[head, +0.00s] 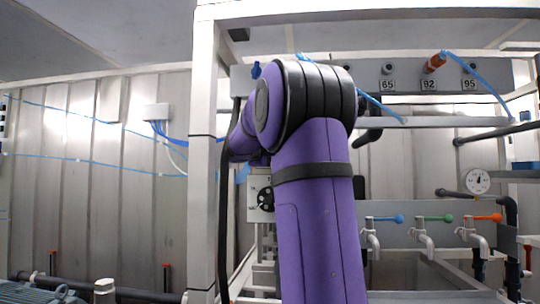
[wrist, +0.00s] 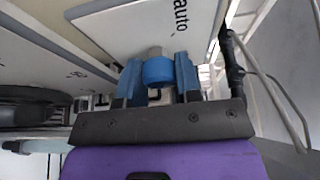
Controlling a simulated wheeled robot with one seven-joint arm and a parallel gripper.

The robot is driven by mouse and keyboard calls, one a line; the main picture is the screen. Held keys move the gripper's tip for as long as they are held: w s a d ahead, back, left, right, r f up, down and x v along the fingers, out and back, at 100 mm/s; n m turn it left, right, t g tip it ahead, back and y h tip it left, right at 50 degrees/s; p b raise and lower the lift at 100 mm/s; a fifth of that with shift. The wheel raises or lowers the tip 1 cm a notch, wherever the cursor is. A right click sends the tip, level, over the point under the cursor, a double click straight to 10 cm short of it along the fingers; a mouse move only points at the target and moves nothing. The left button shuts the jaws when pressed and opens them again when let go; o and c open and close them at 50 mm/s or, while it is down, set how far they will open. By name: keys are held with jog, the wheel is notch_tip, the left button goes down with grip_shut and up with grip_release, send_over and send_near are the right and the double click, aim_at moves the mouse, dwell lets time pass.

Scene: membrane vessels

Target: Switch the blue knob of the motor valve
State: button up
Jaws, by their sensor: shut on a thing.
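The blue knob (wrist: 158,71) shows in the wrist view, on the face of a pale box, the motor valve (wrist: 120,32), near the printed word "auto". My gripper (wrist: 158,78) has its two blue fingers on either side of the knob and is shut on it. In the head view the valve box (head: 258,196) with a black dial stands behind my purple arm. My gripper and the knob are hidden there by the arm. Which position the knob points to cannot be told.
A white frame post (head: 204,150) stands just left of my arm. Taps with blue, green and orange handles (head: 435,218) are at the right, below a numbered panel (head: 400,78).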

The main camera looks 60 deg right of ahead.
jog(key=shift+f+m+y, duration=0.1)
jog(key=shift+m+y, duration=0.2)
jog(key=shift+m, duration=0.5)
jog(key=o, duration=0.9)
